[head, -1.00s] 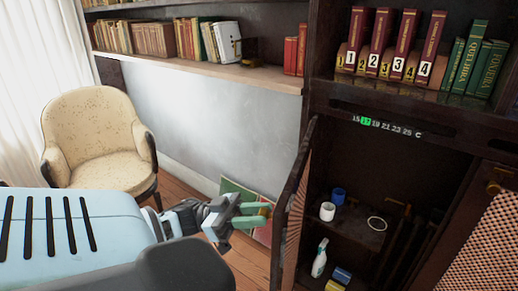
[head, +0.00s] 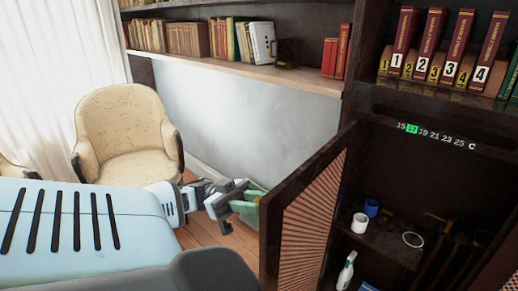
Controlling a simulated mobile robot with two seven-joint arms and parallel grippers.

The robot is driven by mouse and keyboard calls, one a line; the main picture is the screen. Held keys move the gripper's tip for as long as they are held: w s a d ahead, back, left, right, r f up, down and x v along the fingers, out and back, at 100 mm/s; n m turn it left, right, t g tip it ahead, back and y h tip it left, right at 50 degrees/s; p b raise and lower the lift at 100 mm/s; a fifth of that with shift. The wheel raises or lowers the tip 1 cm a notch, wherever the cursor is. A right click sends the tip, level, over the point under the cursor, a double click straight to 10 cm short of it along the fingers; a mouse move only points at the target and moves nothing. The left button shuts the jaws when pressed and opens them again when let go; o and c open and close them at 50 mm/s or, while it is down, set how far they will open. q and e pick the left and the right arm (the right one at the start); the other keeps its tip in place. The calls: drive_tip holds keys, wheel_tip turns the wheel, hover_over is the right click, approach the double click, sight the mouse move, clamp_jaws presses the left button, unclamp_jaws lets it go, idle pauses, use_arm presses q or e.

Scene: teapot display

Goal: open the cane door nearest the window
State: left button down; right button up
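The cane door nearest the window (head: 312,222) stands wide open, swung out to the left from the dark cabinet. It has a dark wooden frame and a ribbed cane panel, and its inner face is towards me. My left gripper (head: 250,203) is at the door's free outer edge, on the door's far, outer side. Its green fingers run up to that edge and their tips are partly hidden, so I cannot tell whether they hold or touch anything. My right gripper is not in view.
The open cabinet shows a white cup (head: 360,223), a blue cup (head: 371,207), a ring-shaped item (head: 413,240) and a spray bottle (head: 346,270). Another cane panel (head: 500,268) shows at lower right. A cream armchair (head: 125,135) stands by the curtain (head: 50,90).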

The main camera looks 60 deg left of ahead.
use_arm(q)
drive_tip(key=shift+a+f, duration=0.1)
idle(0.3)
drive_tip(key=c, duration=1.1)
unclamp_jaws()
drive_tip(key=shift+c, duration=0.2)
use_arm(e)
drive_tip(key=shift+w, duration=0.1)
use_arm(q)
drive_tip(key=b+v, duration=0.1)
drive_tip(key=v, duration=0.7)
drive_tip(key=shift+b, duration=0.4)
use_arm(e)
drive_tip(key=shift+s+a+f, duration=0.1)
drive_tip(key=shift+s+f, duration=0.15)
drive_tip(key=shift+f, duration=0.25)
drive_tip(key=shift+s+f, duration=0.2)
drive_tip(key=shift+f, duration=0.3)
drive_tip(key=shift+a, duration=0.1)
